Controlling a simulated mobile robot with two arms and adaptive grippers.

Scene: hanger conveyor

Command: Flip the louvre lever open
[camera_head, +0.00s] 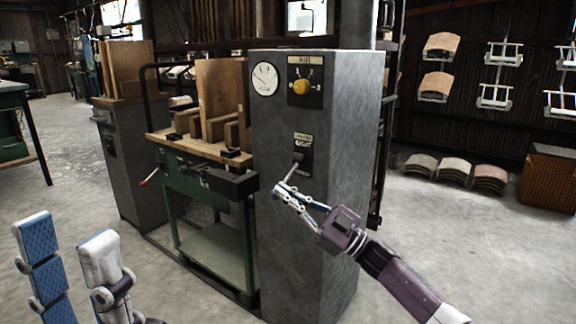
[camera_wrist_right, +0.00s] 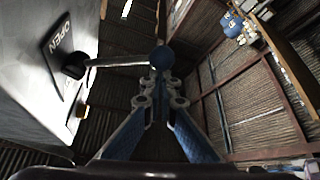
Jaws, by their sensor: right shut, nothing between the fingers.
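The louvre lever (camera_head: 290,173) is a thin metal rod on a dark plate (camera_head: 303,150) on the grey cabinet's front. In the head view it slants down and left from its pivot. In the right wrist view the lever (camera_wrist_right: 115,62) runs from a dark pivot to a dark ball knob (camera_wrist_right: 162,57), beside a plate reading OPEN (camera_wrist_right: 62,55). My right gripper (camera_head: 278,190) is shut and empty, its fingertips close to the lever's end; contact cannot be told. In the wrist view the gripper's tips (camera_wrist_right: 163,78) lie just below the knob. My left gripper (camera_head: 70,235) is open, at the lower left.
The cabinet (camera_head: 320,230) also bears a gauge (camera_head: 264,78) and a yellow AIR knob (camera_head: 301,87). A green-framed workbench (camera_head: 205,155) with wooden boards stands close on its left. Hanging racks (camera_head: 497,75) are at the right. Floor right of the cabinet is open.

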